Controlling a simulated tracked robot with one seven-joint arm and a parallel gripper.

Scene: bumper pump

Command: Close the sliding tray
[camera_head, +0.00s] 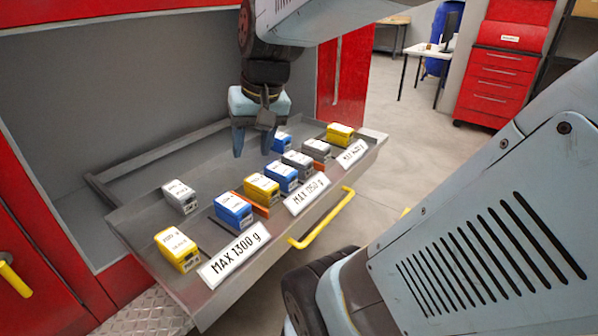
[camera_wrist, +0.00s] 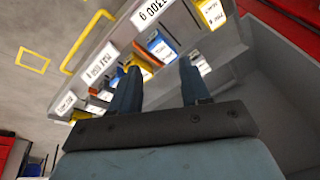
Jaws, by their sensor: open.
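The sliding tray (camera_head: 196,287) is a grey metal drawer pulled out of a red and grey cabinet in the head view. It holds several yellow, blue and grey boxes, with white weight labels on its front. A yellow bar handle (camera_head: 322,220) sticks out from the tray front; it also shows in the wrist view (camera_wrist: 85,43). My gripper (camera_head: 255,155) hangs pointing down above the tray, over its back part behind the boxes. Its two fingers (camera_wrist: 158,88) are apart with nothing held between them. In the wrist view the fingers hide part of the boxes.
Red cabinet panels stand left (camera_head: 30,230) and right (camera_head: 345,75) of the tray opening. Inside the tray are a yellow box (camera_head: 177,250) and a grey box (camera_head: 180,196), among others. Open floor (camera_head: 400,150) lies in front of the tray. A red tool chest (camera_head: 500,75) stands farther back.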

